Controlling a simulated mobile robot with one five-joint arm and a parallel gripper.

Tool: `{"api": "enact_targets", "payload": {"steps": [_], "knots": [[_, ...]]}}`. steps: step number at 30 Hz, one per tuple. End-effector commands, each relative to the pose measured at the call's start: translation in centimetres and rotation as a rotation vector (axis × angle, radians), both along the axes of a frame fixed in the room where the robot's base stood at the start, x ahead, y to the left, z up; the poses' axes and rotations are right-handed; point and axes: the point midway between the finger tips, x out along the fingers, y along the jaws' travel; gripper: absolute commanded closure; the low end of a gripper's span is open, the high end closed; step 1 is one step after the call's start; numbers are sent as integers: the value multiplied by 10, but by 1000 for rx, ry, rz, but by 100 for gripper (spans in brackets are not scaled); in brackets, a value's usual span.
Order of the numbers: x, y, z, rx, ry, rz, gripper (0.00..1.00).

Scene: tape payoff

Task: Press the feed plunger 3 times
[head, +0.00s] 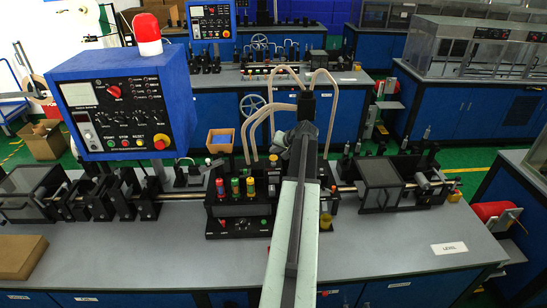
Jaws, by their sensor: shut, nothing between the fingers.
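A black feed unit (240,212) stands on the grey bench, with a row of upright coloured plungers on top. No readable label shows which is the feed plunger. My pale arm reaches up from the bottom centre and crosses the right part of the unit. My gripper (303,135) is at its far end, small and dark, shut and empty. The arm hides what lies directly behind it, so contact with a plunger cannot be told.
A blue control box (125,100) with a red-topped lamp (147,32) rises at the left. A dark clear-sided guard (380,185) stands right of the unit. A cardboard block (20,256) lies at the left front. The bench's front right (400,235) is mostly clear.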

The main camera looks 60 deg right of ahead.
Motion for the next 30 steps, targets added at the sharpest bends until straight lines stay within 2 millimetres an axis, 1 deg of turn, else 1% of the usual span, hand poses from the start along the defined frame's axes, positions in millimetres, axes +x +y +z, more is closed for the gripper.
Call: {"api": "enact_targets", "payload": {"steps": [7, 15, 30], "knots": [[0, 0, 0, 0, 0, 0, 100], [-1, 0, -10, 0, 0, 0, 100], [-1, 0, -11, 0, 0, 0, 100]]}}
